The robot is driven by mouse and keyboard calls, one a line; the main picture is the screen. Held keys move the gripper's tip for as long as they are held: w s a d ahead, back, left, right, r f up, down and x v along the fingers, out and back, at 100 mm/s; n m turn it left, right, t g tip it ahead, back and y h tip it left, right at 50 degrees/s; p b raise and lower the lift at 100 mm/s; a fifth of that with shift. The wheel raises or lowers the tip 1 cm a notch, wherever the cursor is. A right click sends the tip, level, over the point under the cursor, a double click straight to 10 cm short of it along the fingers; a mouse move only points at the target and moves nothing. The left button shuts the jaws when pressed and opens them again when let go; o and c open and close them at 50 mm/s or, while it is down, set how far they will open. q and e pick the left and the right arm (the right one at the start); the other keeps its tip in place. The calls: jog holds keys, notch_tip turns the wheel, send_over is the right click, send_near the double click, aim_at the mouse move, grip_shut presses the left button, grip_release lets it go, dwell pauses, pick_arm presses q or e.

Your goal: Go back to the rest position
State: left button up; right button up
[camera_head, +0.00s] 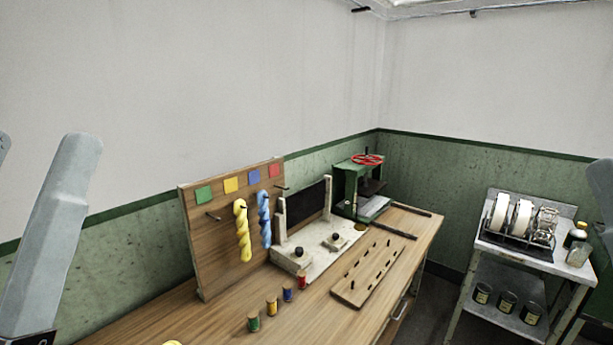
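Neither gripper shows in the head view. A grey link of my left arm (62,235) stands tilted at the left edge, and its lower end is cut off by the frame. Part of my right arm (602,190) shows at the right edge. What the grippers hold, if anything, is out of view.
A wooden bench (215,325) bears a pegboard (205,250) with yellow (243,232) and blue skeins (264,218), several thread spools (271,305), a peg rack (350,292) and a green press (345,185). A metal cart (515,262) with a reeling machine stands at right.

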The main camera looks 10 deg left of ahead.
pick_arm(q)
notch_tip(320, 180, up, 28)
jog(key=w+p, duration=0.1)
jog(key=p, duration=2.8)
jog(key=shift+w+n+g+h, duration=0.2)
jog(key=shift+n+g+h, duration=0.1)
jog(key=shift+g, duration=0.1)
jog(key=shift+d, duration=0.1)
